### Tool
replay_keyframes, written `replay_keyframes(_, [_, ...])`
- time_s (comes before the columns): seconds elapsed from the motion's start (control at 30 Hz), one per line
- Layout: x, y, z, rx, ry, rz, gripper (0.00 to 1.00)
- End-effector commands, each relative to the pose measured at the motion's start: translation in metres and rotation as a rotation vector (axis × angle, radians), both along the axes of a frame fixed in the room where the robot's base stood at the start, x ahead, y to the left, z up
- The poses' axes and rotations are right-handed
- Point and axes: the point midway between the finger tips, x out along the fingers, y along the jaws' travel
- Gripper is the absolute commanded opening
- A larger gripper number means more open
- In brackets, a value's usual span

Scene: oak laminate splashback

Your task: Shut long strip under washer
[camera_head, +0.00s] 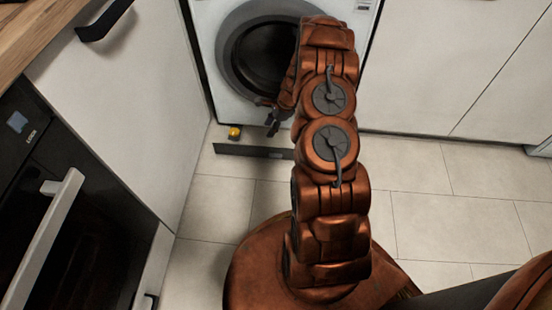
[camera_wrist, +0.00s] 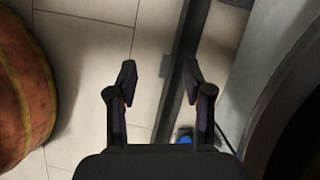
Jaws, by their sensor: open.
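The washer (camera_head: 216,58) is white with a round dark door and stands at the back. A long dark strip (camera_head: 232,150) lies low at floor level in front of it, apart from the washer's base, with floor showing between them. My arm hides the strip's right part. My gripper (camera_head: 271,120) is low by the washer's front, above the strip. In the wrist view my gripper (camera_wrist: 160,80) is open with nothing between its fingers. The strip (camera_wrist: 182,65) runs lengthwise there, passing beneath the right finger. I cannot tell whether they touch.
A small yellow object (camera_head: 235,132) sits on the floor behind the strip's left end. A small blue object (camera_wrist: 185,134) shows near the right finger. White cabinets (camera_head: 440,60) flank the washer, and a dark oven (camera_head: 70,210) with a protruding handle stands left. Tiled floor (camera_head: 430,215) is clear at right.

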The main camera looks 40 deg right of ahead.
Motion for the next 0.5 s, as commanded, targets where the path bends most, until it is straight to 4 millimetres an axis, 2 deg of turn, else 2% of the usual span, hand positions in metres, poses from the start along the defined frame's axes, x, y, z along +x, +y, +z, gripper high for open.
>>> replay_keyframes(0.03, [-0.004, -0.010, -0.034, 0.004, 0.014, -0.050, 0.51])
replay_keyframes(0.1, [-0.008, -0.021, -0.062, 0.008, 0.033, -0.109, 0.51])
replay_keyframes(0.2, [-0.013, -0.034, -0.092, 0.011, 0.049, -0.179, 0.51])
replay_keyframes(0.3, [-0.017, -0.044, -0.111, 0.012, 0.060, -0.224, 0.51])
replay_keyframes(0.5, [-0.018, -0.048, -0.126, 0.011, 0.065, -0.257, 0.51])
